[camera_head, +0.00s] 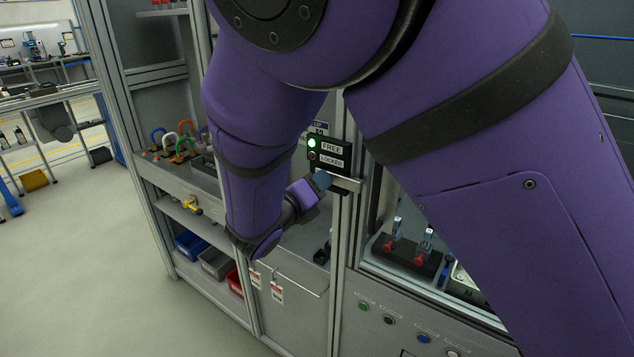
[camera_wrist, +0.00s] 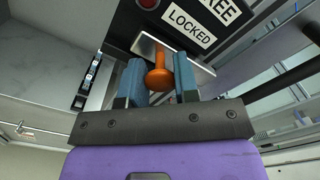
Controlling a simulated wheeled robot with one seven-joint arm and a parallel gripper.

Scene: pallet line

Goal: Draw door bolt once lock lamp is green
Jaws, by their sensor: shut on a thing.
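The lock lamp box (camera_head: 329,165) is on the door post, with FREE and LOCKED labels. Its upper lamp (camera_head: 311,143), beside FREE, glows green; the lower lamp (camera_head: 312,156), beside LOCKED, looks dark. The wrist view shows the LOCKED lamp (camera_wrist: 149,3) as dull red. The bolt's orange knob (camera_wrist: 159,77) is between the blue fingers of my gripper (camera_wrist: 161,80), which is shut on it. A metal bolt plate (camera_wrist: 202,73) lies behind the knob. In the head view my gripper (camera_head: 321,181) is just under the lamp box, and it hides the knob.
Metal frame posts (camera_head: 341,270) stand close around my arm. A row of push buttons (camera_head: 388,321) and a block with red-based toggles (camera_head: 408,252) are at the right. Coloured bins (camera_head: 191,245) sit low on the left; the floor there is clear.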

